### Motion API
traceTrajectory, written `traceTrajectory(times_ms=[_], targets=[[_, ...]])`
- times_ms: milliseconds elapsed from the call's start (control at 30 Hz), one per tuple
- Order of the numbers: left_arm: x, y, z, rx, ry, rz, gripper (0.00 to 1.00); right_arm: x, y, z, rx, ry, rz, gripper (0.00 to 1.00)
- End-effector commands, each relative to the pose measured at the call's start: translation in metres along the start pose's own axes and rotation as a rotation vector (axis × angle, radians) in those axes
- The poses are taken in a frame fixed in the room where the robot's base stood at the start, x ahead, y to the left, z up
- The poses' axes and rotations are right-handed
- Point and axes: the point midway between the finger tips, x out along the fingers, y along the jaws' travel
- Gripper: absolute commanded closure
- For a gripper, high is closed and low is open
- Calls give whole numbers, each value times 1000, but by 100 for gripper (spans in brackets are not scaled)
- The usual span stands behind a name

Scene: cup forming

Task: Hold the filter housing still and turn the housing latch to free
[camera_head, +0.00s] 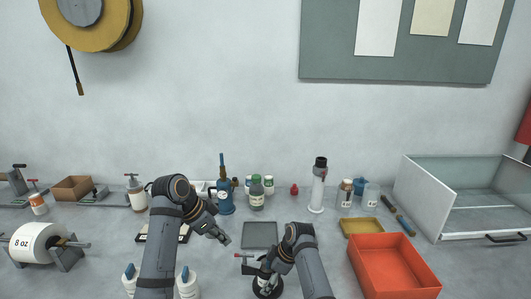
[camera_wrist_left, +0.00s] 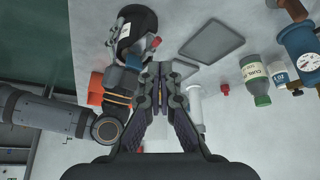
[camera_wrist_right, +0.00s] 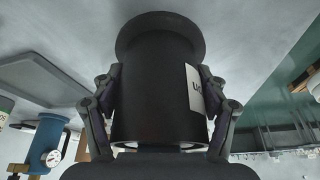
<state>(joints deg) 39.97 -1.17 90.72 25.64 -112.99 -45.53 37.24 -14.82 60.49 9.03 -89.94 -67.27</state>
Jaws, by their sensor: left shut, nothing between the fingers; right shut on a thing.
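The filter housing is a black cylinder (camera_wrist_right: 155,90) with a wide flange and a white label; it fills the middle of the right wrist view. My right gripper (camera_head: 266,270) is shut on it, one finger on each side of the body. In the head view the housing's base (camera_head: 267,291) stands on the bench, partly hidden by my right arm. A small red-tipped lever (camera_wrist_left: 154,43), probably the latch, sticks out at the housing's side. My left gripper (camera_wrist_left: 161,72) is shut and empty, above the bench, apart from the housing; it also shows in the head view (camera_head: 225,240).
A grey tray (camera_head: 260,235) lies behind the housing. An orange bin (camera_head: 395,265) and a yellow tray (camera_head: 362,227) are to the right. A blue gauge device (camera_head: 225,198) and several bottles line the back.

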Motion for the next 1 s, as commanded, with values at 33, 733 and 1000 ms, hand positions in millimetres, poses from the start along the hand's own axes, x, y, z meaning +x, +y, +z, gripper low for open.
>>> traceTrajectory(times_ms=[33, 733, 1000], targets=[[8, 1, 5, -2, -1, 2, 100, 5, -3, 4, 3, -8, -10, 77], [50, 0, 27, 0, 0, 0, 100, 5, -3, 4, 3, -8, -9, 77], [50, 1, 26, 0, 1, 0, 100, 5, -3, 4, 3, -8, -9, 77]])
